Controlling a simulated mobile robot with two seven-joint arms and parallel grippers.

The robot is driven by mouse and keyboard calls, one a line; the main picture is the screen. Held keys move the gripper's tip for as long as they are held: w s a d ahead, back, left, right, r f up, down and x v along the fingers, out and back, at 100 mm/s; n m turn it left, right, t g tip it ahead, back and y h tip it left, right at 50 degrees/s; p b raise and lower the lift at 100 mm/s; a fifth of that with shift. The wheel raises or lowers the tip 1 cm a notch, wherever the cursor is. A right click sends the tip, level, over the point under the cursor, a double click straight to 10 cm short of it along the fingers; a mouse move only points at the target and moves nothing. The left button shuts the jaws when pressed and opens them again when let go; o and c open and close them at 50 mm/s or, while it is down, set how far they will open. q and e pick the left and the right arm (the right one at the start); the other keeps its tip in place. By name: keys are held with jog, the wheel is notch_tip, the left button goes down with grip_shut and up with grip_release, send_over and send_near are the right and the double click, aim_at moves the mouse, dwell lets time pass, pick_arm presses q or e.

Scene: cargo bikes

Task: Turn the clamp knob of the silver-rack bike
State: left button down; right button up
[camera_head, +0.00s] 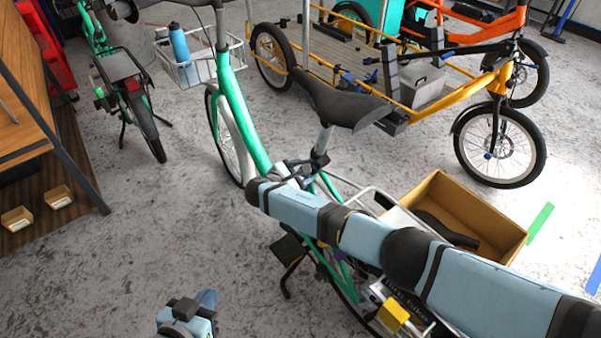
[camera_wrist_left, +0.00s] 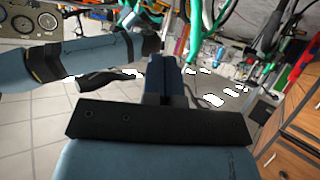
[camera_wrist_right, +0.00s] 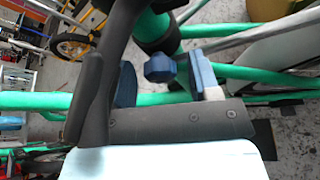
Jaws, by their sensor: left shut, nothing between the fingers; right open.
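The silver-rack bike (camera_head: 232,105) is green and stands in the middle of the head view. Its silver rack (camera_head: 372,192) lies behind the saddle, partly hidden by my right arm. In the right wrist view the clamp knob (camera_wrist_right: 160,68) is a small blue faceted knob beside the green frame tube. My right gripper (camera_wrist_right: 165,82) is open, with one finger on each side of the knob; I see gaps between knob and fingers. In the head view this gripper is at the bike below the saddle, its fingers unclear. My left gripper (camera_head: 206,299) is shut and empty above the floor, also in the left wrist view (camera_wrist_left: 168,72).
The black saddle (camera_head: 338,100) overhangs the clamp area. A blue bottle (camera_head: 180,45) stands in the front basket. A brown box (camera_head: 465,215) is right of the rack. Another green bike (camera_head: 130,80), a yellow cargo bike (camera_head: 440,100) and a wooden bench (camera_head: 25,110) stand around.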

jog(key=shift+s+a, duration=0.1)
jog(key=p+v, duration=0.3)
jog(key=v, duration=1)
jog(key=shift+s, duration=0.25)
jog(key=shift+a+r, duration=0.1)
jog(key=shift+r, duration=0.1)
